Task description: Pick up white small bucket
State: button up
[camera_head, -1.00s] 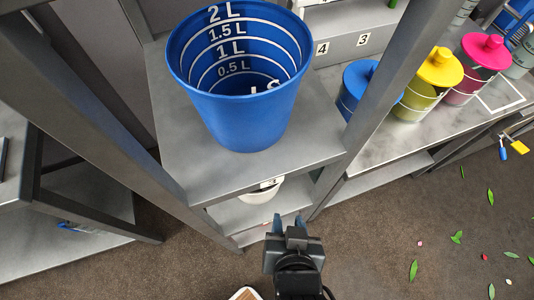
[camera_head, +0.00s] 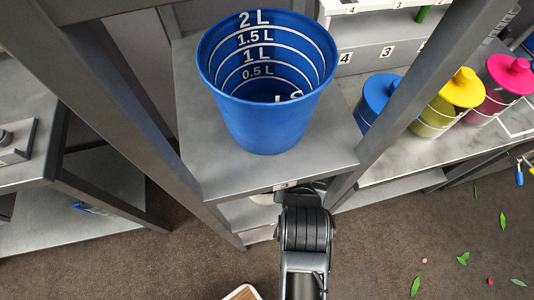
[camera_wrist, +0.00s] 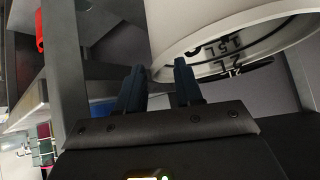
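The white small bucket (camera_wrist: 200,22) fills the upper right of the wrist view, with dark litre marks inside its rim. In the head view only a sliver of the white bucket (camera_head: 262,199) shows on the lower shelf, under the grey upper shelf. My gripper (camera_wrist: 160,72) is open, with a gap between its two dark fingers. The bucket's rim edge appears at or between the fingertips; I cannot tell if they touch it. In the head view my wrist reaches under the shelf edge and my fingers are hidden.
A large blue bucket (camera_head: 268,125) stands on the upper shelf (camera_head: 205,165) above my gripper. Grey rack posts (camera_head: 400,100) flank the opening. Blue, yellow (camera_head: 460,90) and pink lidded buckets stand to the right. The brown floor with scattered leaves is open at lower right.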

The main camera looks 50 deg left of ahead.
jog(key=shift+x, duration=1.1)
jog(key=shift+c, duration=0.5)
grip_shut()
